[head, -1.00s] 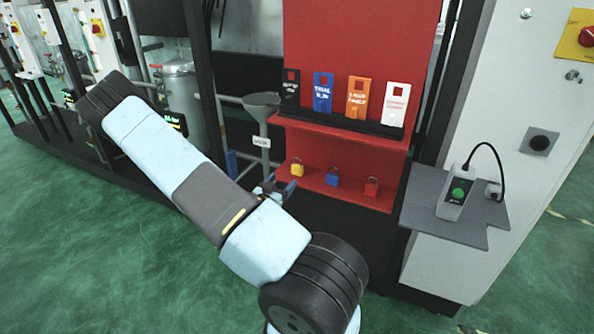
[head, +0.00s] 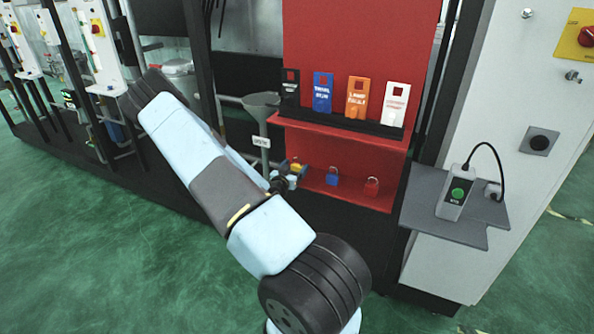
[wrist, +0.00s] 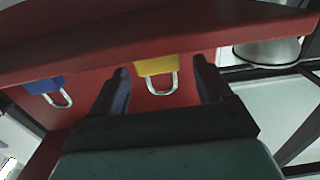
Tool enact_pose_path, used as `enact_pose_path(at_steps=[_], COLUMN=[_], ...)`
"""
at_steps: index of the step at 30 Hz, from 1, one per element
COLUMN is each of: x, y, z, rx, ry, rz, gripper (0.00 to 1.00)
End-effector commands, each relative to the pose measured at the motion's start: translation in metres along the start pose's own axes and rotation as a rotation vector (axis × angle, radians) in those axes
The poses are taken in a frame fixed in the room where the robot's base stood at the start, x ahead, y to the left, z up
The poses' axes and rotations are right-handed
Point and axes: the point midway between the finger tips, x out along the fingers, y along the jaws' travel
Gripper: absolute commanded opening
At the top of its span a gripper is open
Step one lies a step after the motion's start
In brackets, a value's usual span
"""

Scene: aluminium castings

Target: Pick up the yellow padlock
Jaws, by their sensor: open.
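The yellow padlock (wrist: 155,68) shows in the wrist view between my two fingers, its silver shackle pointing toward the palm. My gripper (wrist: 162,82) is open, with one finger on each side of the padlock and gaps visible on both sides. In the head view, my gripper (head: 291,175) is at the left end of the lower red shelf and hides most of the yellow padlock (head: 295,164). Only a bit of its yellow body shows there.
A blue padlock (head: 332,178) and a red padlock (head: 371,187) stand to the right on the red shelf (head: 350,197). Coloured tags, including an orange one (head: 358,97), stand on the ledge above. A grey funnel (head: 262,104) is close left of the shelf.

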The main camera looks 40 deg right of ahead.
Motion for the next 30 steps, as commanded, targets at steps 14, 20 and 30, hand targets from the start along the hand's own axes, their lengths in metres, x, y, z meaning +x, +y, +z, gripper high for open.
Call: enact_pose_path(at_steps=[14,20,30], x=[0.021,0.021,0.021], y=[0.0,0.0,0.0], z=[-0.001,-0.001,-0.001], rx=[0.001,0.001,0.001], ry=[0.001,0.001,0.001], rz=[-0.001,0.0,0.0], gripper=[0.71,0.52,0.19])
